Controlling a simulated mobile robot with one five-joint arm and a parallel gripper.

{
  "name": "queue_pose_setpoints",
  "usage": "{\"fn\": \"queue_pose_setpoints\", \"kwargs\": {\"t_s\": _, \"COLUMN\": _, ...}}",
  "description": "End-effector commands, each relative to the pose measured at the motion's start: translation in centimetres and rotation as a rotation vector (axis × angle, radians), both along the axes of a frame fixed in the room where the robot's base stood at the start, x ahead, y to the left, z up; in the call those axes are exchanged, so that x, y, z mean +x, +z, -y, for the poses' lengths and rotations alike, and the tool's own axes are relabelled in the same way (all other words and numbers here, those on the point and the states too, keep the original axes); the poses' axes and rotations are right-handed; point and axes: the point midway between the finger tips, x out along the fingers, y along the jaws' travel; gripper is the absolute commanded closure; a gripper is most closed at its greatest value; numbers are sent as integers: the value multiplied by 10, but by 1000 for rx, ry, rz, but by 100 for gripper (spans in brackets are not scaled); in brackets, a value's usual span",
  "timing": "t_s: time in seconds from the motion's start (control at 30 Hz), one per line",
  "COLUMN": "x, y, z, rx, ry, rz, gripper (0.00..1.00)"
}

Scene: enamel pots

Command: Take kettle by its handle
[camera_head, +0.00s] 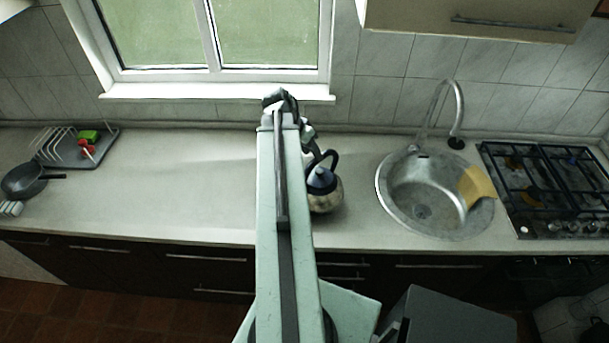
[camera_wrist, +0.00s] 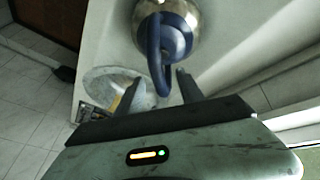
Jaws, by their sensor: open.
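The kettle (camera_head: 327,196) stands on the counter just right of my arm, which hides its left part in the head view. It has a rounded metal body and a dark arched handle (camera_head: 330,157). In the wrist view the kettle (camera_wrist: 178,22) is at the top, and its blue handle (camera_wrist: 153,55) curves down towards my gripper (camera_wrist: 159,77). My gripper is open. The handle's lower end shows between the two fingers, with gaps at both sides; I cannot tell how deep it sits between them. My fingers are not clear in the head view.
A round sink (camera_head: 405,205) with a tap (camera_head: 459,115) and yellow cloth (camera_head: 477,186) lies right of the kettle, then a gas hob (camera_head: 545,180). A dish rack (camera_head: 95,150) and dark pan (camera_head: 25,180) are far left. The counter (camera_head: 180,190) between is clear.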

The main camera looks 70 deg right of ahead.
Motion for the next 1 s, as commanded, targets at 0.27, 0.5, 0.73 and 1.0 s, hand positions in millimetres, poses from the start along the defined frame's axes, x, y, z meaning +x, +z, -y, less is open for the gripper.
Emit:
{"fn": "queue_pose_setpoints", "kwargs": {"t_s": 0.27, "x": -11, "y": -15, "z": 7, "rx": -8, "ry": -23, "rz": -1, "gripper": 55}}
{"fn": "queue_pose_setpoints", "kwargs": {"t_s": 0.5, "x": -13, "y": -27, "z": 10, "rx": -7, "ry": -17, "rz": -1, "gripper": 55}}
{"fn": "queue_pose_setpoints", "kwargs": {"t_s": 0.73, "x": -21, "y": -58, "z": 13, "rx": -6, "ry": -15, "rz": -1, "gripper": 55}}
{"fn": "queue_pose_setpoints", "kwargs": {"t_s": 1.0, "x": -29, "y": -75, "z": 20, "rx": -6, "ry": -14, "rz": -1, "gripper": 55}}
